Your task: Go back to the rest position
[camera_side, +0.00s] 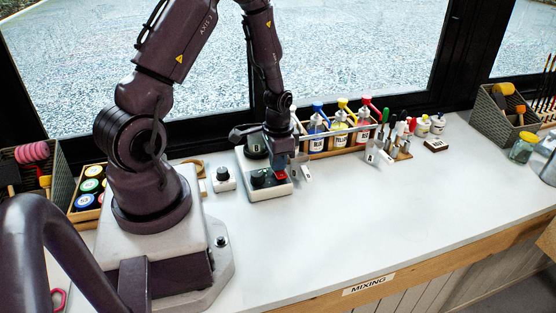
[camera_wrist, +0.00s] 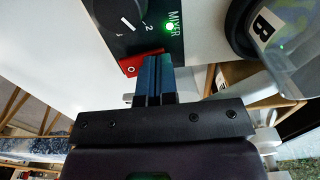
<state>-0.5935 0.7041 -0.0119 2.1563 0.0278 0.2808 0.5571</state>
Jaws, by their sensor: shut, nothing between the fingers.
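My gripper (camera_side: 280,164) is shut and empty, pointing down at the front of the mixer (camera_side: 265,187). In the wrist view its blue fingertips (camera_wrist: 158,68) are together beside the red switch (camera_wrist: 138,64) on the mixer's panel; I cannot tell whether they touch it. The mixer's panel has a black dial (camera_wrist: 118,10) and a lit green light (camera_wrist: 170,27). In the side view the red switch (camera_side: 281,176) shows just under my fingers.
A rack of dye bottles (camera_side: 340,128) stands right of the mixer, with a stand of small tools (camera_side: 392,150) beyond it. Baskets stand at both ends (camera_side: 495,110). The front of the table (camera_side: 370,220) is clear.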

